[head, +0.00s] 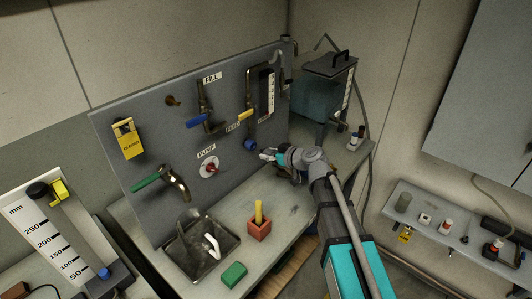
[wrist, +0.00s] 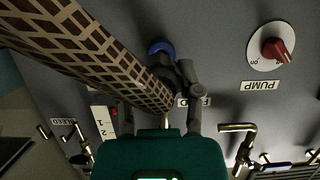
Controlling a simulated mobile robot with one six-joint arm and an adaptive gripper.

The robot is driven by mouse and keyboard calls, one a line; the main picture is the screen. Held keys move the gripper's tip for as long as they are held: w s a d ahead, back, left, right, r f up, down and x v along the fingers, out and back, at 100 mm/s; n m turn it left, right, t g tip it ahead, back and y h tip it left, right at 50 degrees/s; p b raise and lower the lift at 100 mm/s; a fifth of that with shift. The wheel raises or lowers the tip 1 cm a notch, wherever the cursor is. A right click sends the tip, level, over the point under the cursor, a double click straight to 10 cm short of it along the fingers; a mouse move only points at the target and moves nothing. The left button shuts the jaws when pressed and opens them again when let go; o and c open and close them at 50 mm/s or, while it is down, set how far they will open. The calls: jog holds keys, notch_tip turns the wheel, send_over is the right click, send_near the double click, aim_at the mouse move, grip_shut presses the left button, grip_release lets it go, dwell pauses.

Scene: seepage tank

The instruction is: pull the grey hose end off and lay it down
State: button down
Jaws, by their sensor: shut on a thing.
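My gripper (head: 267,155) is close to the grey panel, just right of a blue ring fitting (head: 250,144) below the valve labelled feed. In the wrist view its two fingers (wrist: 160,100) are closed around the grey hose end (wrist: 163,68), which is mostly hidden between them. The blue ring (wrist: 161,47) shows just beyond the fingertips. I cannot tell whether the hose end still touches the fitting. A thick brown-and-tan patterned length (wrist: 95,50), hose-like, crosses close to the wrist camera towards the fingers.
The pump knob (head: 209,169) is left of my gripper on the panel. Below stand a sink tray (head: 228,241), a red block holding a yellow peg (head: 259,229) and a green block (head: 234,274). The bench right of the red block has bare room.

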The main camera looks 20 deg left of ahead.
jog(key=shift+s+d, duration=0.25)
jog(key=shift+d, duration=0.3)
jog(key=shift+r, duration=0.15)
dwell(0.4)
dwell(0.6)
